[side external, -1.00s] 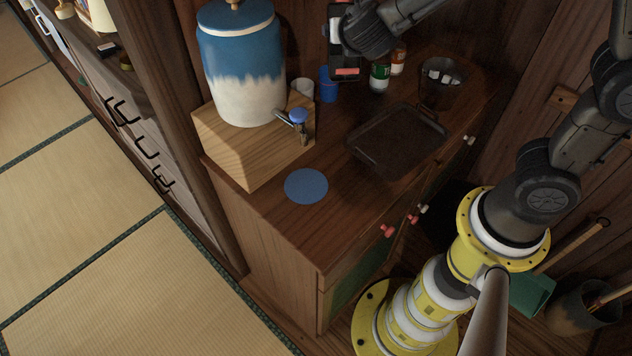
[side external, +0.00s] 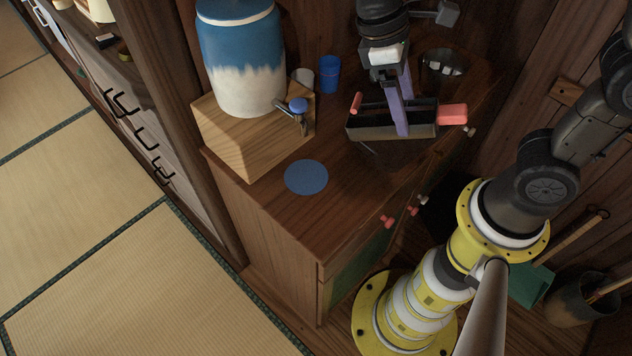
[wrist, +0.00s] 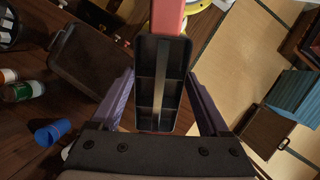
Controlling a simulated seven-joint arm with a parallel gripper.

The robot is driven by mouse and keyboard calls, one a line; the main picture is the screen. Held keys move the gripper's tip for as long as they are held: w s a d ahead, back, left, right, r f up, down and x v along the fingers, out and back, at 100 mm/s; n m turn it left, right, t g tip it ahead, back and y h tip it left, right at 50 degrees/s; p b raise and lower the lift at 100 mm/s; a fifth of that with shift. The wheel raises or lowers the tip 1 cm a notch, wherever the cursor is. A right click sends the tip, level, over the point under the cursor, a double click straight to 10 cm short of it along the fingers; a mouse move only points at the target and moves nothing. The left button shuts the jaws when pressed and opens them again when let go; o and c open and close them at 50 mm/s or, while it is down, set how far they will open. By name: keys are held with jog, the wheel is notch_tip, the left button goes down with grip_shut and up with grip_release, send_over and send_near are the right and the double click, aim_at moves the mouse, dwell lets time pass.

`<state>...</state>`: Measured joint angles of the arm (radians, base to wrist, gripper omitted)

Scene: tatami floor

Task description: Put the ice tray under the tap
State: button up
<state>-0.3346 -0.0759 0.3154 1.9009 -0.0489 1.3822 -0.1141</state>
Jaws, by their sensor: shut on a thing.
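My gripper (side external: 401,130) is shut on the ice tray (side external: 365,128), with purple fingers on its two long sides. The ice tray is dark, with a pink handle (side external: 453,114) and a small pink piece at the other end. In the wrist view the tray (wrist: 146,88) shows several compartments and a metal strip along its middle. It is held above the right part of the cabinet top. The tap (side external: 298,106), with a blue knob, sticks out of the blue-and-white dispenser (side external: 240,60), left of my gripper. A blue round mat (side external: 306,177) lies below and in front of the tap.
The dispenser stands on a wooden block (side external: 245,135). A dark shallow pan (wrist: 95,60) lies beneath the held tray. The cabinet top around the mat is clear.

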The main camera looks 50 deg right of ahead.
jog(key=s+a+r+m+t+y, duration=0.1)
jog(key=s+a+m+t+y, duration=0.1)
jog(key=s+a+m, duration=0.5)
notch_tip(320, 180, down, 18)
jog(key=s+n+t, duration=0.2)
jog(key=w, duration=1.7)
jog(key=shift+w+a+f, duration=0.2)
jog(key=shift+w+a, duration=0.2)
jog(key=shift+w+f, duration=0.2)
jog(key=shift+f, duration=1.6)
jog(key=o, duration=1.6)
jog(key=shift+f, duration=0.1)
jog(key=shift+c, duration=0.2)
